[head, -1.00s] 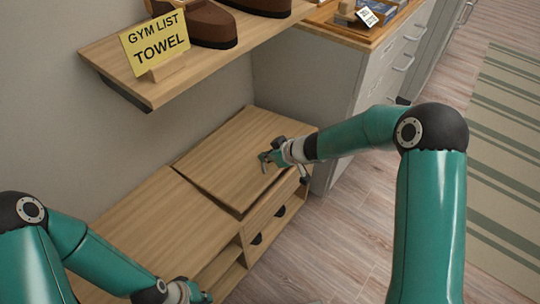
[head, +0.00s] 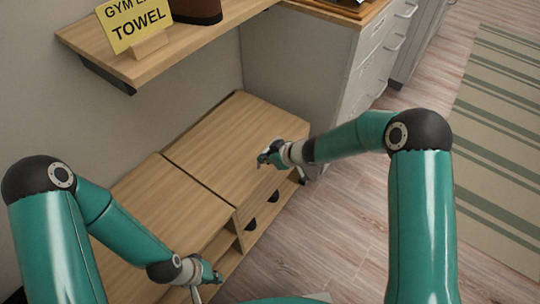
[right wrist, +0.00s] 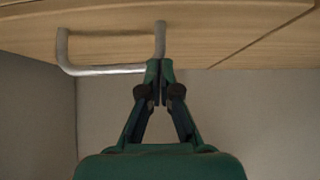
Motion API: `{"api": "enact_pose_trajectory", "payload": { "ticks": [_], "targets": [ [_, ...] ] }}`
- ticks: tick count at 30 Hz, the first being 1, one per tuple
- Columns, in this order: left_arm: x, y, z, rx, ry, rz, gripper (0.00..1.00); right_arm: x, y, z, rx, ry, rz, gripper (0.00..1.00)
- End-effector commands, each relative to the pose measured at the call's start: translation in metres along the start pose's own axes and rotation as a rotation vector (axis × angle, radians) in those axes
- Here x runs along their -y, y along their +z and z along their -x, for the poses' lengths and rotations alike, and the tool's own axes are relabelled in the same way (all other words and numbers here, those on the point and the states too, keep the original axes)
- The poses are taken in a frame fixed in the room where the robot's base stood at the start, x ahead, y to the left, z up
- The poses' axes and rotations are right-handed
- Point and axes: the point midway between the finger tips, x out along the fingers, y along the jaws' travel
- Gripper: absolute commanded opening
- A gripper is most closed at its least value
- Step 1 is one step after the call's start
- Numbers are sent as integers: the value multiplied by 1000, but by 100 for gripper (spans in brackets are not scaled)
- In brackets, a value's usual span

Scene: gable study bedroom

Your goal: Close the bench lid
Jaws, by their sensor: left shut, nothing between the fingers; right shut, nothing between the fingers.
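The bench lid (head: 232,142) is the right-hand wooden panel on top of the low bench (head: 160,205). It lies flat and looks about level with the panel beside it, with thin dark seams along its edges. My right gripper (head: 264,158) is shut and empty over the lid's right front part. In the right wrist view, its closed fingertips (right wrist: 158,66) overlap one end of a bent metal handle (right wrist: 105,70) against a wooden surface; whether they touch it I cannot tell. My left gripper (head: 217,277) is shut and empty, low by the bench's front edge.
A wooden wall shelf (head: 165,55) hangs above the bench, bearing a yellow sign (head: 133,22) and a brown item partly cut off. A grey drawer cabinet (head: 310,70) stands beyond the bench's right end. The floor (head: 345,205) in front is clear, with a striped rug (head: 495,150) at right.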

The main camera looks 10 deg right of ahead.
Motion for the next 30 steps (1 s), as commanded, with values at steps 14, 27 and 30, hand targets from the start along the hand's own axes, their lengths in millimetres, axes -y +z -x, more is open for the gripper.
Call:
{"api": "enact_pose_trajectory", "payload": {
  "ticks": [14, 27, 30],
  "targets": [
    [-7, 0, 20, 0, 0, 0, 0, 0, -11, 16, 2, -1, -2, 0],
    [-19, 0, 52, 0, 0, 0, 0, -2, -13, 92, 1, 1, -3, 0],
    [-20, 0, 56, 0, 0, 0, 0, -2, -9, 109, 2, 1, -2, 0]
  ]
}}
